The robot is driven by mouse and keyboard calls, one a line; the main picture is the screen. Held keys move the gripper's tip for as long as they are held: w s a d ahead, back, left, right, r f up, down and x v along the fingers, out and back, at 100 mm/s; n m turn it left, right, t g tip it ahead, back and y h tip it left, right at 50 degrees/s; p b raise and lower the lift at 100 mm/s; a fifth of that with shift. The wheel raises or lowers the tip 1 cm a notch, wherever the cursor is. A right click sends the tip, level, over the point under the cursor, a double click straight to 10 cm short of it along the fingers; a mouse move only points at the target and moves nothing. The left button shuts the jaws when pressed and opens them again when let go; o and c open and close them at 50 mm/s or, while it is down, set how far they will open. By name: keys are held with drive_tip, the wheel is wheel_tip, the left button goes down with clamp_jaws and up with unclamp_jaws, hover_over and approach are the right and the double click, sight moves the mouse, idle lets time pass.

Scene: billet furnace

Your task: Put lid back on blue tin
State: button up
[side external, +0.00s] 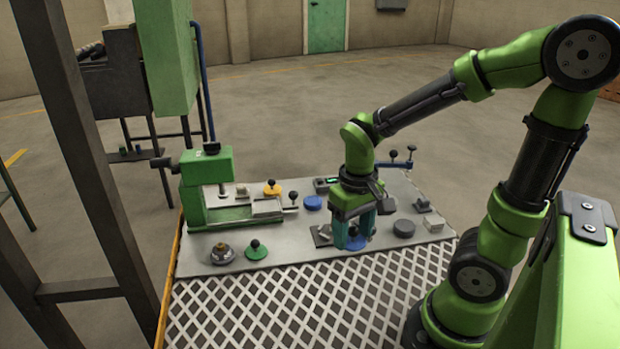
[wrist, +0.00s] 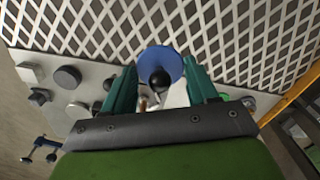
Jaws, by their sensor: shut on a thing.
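A blue round lid (side external: 357,245) with a black ball knob is between the teal fingers of my gripper (side external: 354,236), near the front edge of the grey table top. In the wrist view the lid (wrist: 161,60) faces the camera, with its knob near the middle and a finger of my gripper (wrist: 162,76) at each side. My gripper is shut on the lid. I cannot tell whether the lid touches the table. A low blue round piece (side external: 312,203), seemingly the blue tin, stands behind and left of the gripper. Its top is too small to read.
A green vise-like machine (side external: 207,185) stands at the left. A yellow knobbed lid (side external: 272,189), a green knobbed lid (side external: 257,251), a round pot (side external: 222,254) and a dark round tin (side external: 404,228) lie around. White lattice (side external: 300,305) covers the front.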

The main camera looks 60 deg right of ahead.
sight(354, 226)
wheel_tip(354, 226, up, 3)
drive_tip(key=shift+r, duration=0.1)
drive_tip(key=w+d, duration=1.9)
drive_tip(key=w, duration=0.3)
drive_tip(key=shift+s+d+f, duration=0.1)
drive_tip(key=shift+s+f, duration=0.05)
drive_tip(key=shift+f, duration=5.8)
drive_tip(key=shift+f, duration=0.15)
